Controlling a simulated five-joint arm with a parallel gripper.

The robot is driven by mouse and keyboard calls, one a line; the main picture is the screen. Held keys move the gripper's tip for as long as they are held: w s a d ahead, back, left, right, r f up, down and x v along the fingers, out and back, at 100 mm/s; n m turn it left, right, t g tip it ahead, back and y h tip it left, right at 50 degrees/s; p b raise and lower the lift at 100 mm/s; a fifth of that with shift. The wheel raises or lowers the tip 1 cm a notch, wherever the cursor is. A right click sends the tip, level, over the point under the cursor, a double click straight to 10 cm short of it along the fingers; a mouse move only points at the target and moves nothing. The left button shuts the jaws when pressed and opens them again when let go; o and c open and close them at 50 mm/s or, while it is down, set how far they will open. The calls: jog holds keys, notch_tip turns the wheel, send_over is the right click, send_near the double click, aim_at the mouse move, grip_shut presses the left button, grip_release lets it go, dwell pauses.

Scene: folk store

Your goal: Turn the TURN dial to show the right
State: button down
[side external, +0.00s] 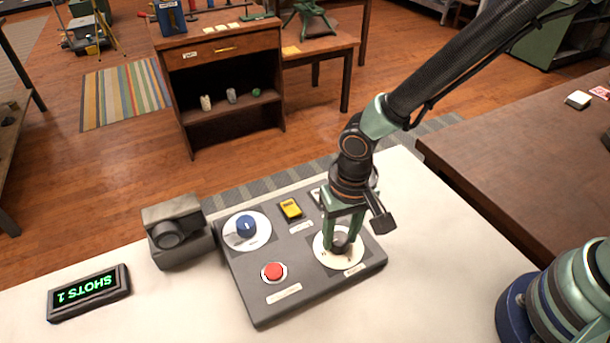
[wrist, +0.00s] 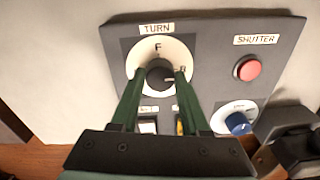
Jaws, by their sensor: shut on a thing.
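The TURN dial is a dark round knob (wrist: 158,75) on a white disc (wrist: 157,43) at the top left of the panel in the wrist view. The disc reads F at the top and a letter that looks like R at the right. A small pale mark on the knob seems to point right, toward that letter. Its disc also shows in the side view (side external: 327,257). My gripper (side external: 342,240) reaches down onto the dial, its green fingers (wrist: 160,77) on either side of the knob and shut on it. The fingers hide parts of the disc.
The grey panel (side external: 250,300) also carries a red SHUTTER button (side external: 274,271), a blue knob (side external: 246,227) and a yellow switch (side external: 291,209). A grey camera-like box (side external: 175,230) and a display reading SHOTS 1 (side external: 88,292) stand at left. The white tabletop in front is clear.

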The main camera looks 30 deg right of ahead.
aim_at(343, 239)
jog(key=shift+w+d+m, duration=0.1)
jog(key=shift+m, duration=0.2)
jog(key=shift+c, duration=1.9)
grip_release()
jog(key=shift+r, duration=0.15)
notch_tip(343, 239, up, 12)
jog(key=shift+s, duration=0.25)
jog(key=shift+d, duration=0.1)
jog(key=d+r+n+t, duration=0.1)
jog(key=d+r, duration=0.4)
jog(key=d, duration=0.6)
jog(key=s+d+r+n+t, duration=0.1)
jog(key=d+r+t, duration=0.3)
jog(key=d, duration=0.7)
jog(key=shift+r, duration=0.35)
